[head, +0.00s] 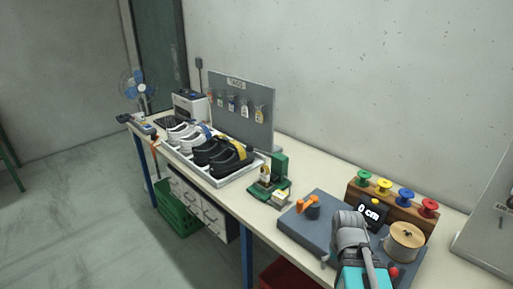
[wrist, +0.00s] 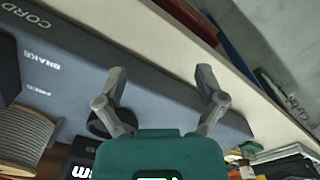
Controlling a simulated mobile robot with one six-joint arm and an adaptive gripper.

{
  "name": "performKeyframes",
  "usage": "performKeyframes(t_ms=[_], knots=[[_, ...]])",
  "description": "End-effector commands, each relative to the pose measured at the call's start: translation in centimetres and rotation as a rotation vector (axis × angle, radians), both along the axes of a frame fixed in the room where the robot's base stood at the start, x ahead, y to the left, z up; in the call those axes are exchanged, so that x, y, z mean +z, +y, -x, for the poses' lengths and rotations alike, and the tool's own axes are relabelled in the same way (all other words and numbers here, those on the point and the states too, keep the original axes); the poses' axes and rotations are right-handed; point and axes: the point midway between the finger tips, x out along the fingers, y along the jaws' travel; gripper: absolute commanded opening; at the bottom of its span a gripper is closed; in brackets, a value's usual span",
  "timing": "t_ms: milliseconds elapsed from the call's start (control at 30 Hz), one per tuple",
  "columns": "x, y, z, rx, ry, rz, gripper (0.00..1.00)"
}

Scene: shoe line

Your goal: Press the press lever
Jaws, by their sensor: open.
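A small green press (head: 279,168) stands on the workbench, right of the shoe tray, in the head view. Its lever is too small to make out clearly. The press is not recognisable in the wrist view. My gripper (wrist: 161,76) is open and empty in the wrist view, with its two grey fingers spread over the blue-grey cord board (wrist: 150,95). In the head view my arm reaches over the same board (head: 318,232), right of the press and well apart from it.
An orange handle (head: 307,203) rises from the cord board near the press. A cord spool (head: 405,238) and a rack of coloured spools (head: 375,199) stand at the right. The shoe tray (head: 236,179) and tag board (head: 240,105) lie left of the press.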

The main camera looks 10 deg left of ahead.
Motion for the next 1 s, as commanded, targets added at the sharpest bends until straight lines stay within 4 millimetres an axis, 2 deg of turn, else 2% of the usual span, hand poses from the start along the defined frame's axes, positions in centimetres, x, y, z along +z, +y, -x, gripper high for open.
performKeyframes(t_ms=[33, 267, 400, 667, 1000], knots=[[0.2, 0.1, -0.3, 0.004, -0.002, -0.004, 0.67], [1.6, 1.4, -2.9, 0.056, -0.027, -0.057, 0.24], [3.4, 3.1, -5.9, 0.120, -0.063, -0.122, 0.00], [7.8, 7.2, -13.3, 0.268, -0.168, -0.279, 0.00], [14.5, 12.8, -22.9, 0.439, -0.344, -0.473, 0.00]])
